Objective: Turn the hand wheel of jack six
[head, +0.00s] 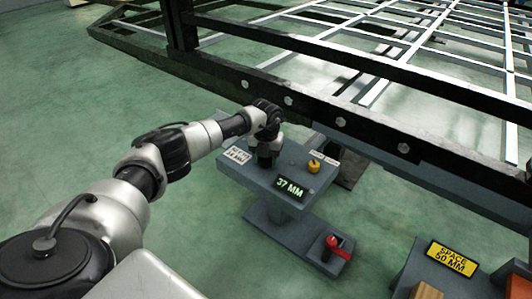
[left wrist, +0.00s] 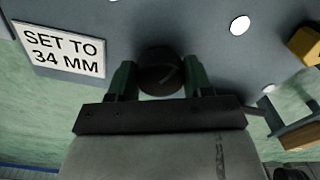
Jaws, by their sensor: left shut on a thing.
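The jack stand (head: 262,188) is a grey box on a post beside the trailer frame; its number cannot be read. Its display (head: 290,188) reads 37 MM. A white placard (left wrist: 62,50) on its top reads SET TO 34 MM in the left wrist view. My left gripper (head: 265,158) points down at the top of the box. In the left wrist view the gripper (left wrist: 160,82) has its two fingers on either side of a dark round hand wheel (left wrist: 160,68), shut on it. In the head view the gripper hides the wheel. My right gripper is in neither view.
A yellow knob (head: 314,166) and a small label (head: 323,158) are right of the gripper on the box. A red handle (head: 336,247) is on the foot below. The dark trailer frame (head: 340,122) runs close behind. A grey block labelled SPACE 50 MM (head: 452,258) stands lower right.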

